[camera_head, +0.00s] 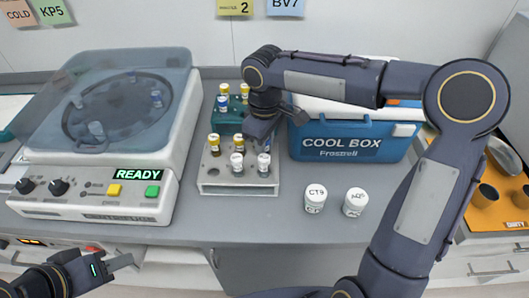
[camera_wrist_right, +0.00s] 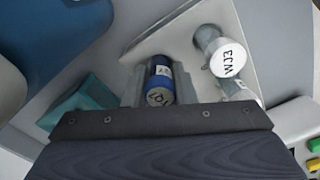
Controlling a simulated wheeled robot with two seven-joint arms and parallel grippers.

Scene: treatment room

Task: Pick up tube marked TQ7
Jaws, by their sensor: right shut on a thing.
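The tube marked TQ7 (camera_wrist_right: 160,96), with a blue body and a lettered round end, sits between the fingers of my right gripper (camera_wrist_right: 160,84) in the right wrist view. The gripper is shut on it. In the head view my right gripper (camera_head: 262,128) is over the back right of the pale tube rack (camera_head: 236,190) and mostly hides this tube. I cannot tell whether the tube is still in its hole. A white-capped tube marked WJ3 (camera_wrist_right: 229,60) stands close by. My left gripper (camera_head: 120,263) is at the lower left, away from the rack; its opening is unclear.
A blue cool box (camera_head: 350,143) is behind right. Two white-capped jars (camera_head: 315,197) (camera_head: 355,201) stand right of the rack. A teal rack (camera_head: 226,122) is behind. The front counter is clear.

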